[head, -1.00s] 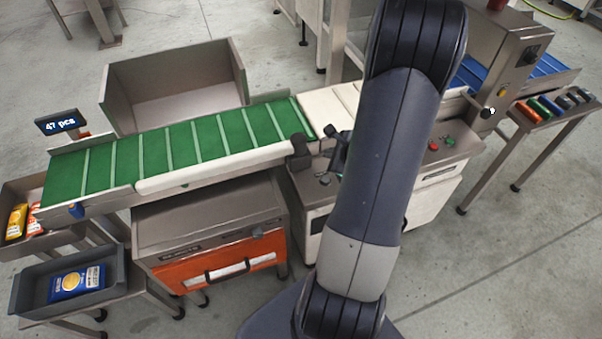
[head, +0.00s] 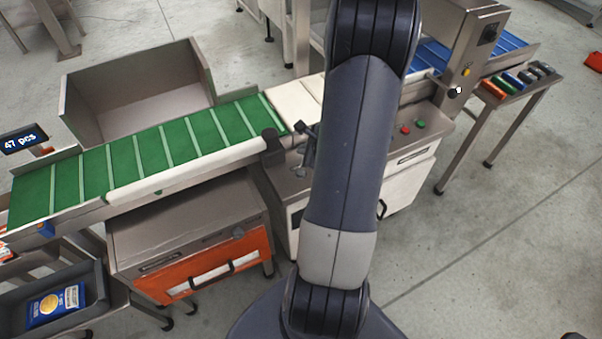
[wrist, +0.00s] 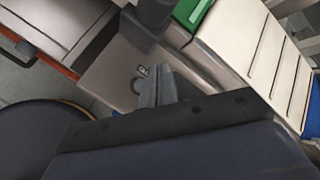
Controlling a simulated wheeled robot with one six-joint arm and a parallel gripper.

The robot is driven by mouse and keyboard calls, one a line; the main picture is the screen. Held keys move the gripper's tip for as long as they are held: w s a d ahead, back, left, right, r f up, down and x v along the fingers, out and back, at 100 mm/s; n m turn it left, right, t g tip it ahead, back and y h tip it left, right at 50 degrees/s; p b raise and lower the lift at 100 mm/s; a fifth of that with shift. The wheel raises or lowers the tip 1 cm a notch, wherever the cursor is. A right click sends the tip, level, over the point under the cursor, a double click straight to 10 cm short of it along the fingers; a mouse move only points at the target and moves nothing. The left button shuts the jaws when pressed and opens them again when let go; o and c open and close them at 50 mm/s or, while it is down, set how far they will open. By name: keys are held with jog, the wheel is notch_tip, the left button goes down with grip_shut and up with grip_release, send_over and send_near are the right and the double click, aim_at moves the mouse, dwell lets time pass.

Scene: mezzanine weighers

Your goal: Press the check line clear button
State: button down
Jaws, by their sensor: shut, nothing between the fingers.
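My gripper (wrist: 155,72) is shut and empty. In the wrist view its grey fingertips are over a grey steel cabinet top (wrist: 108,74). In the head view my arm hides most of the gripper, which shows in part above the cabinet top (head: 284,181). A red button (head: 405,130) and a green button (head: 420,124) sit on the panel right of my arm.
A green cleated conveyor (head: 150,150) and a pale belt (head: 293,98) run behind the gripper. A dark block (head: 272,143) sticks out at the conveyor's edge. An orange-fronted cabinet (head: 210,270) stands front left. Open floor (head: 500,250) lies at right.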

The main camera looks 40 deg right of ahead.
jog(key=b, duration=0.4)
send_over(304, 174)
notch_tip(304, 174, down, 6)
jog(key=shift+f, duration=0.15)
jog(key=shift+f+b, duration=0.55)
jog(key=shift+b, duration=0.25)
jog(key=shift+f, duration=0.1)
dwell(1.0)
jog(key=shift+f+b, duration=0.35)
jog(key=shift+b, duration=0.35)
jog(key=shift+f+b, duration=0.35)
jog(key=shift+b, duration=0.2)
dwell(0.4)
jog(key=shift+r, duration=0.1)
jog(key=shift+r+p, duration=0.5)
jog(key=shift+r, duration=0.25)
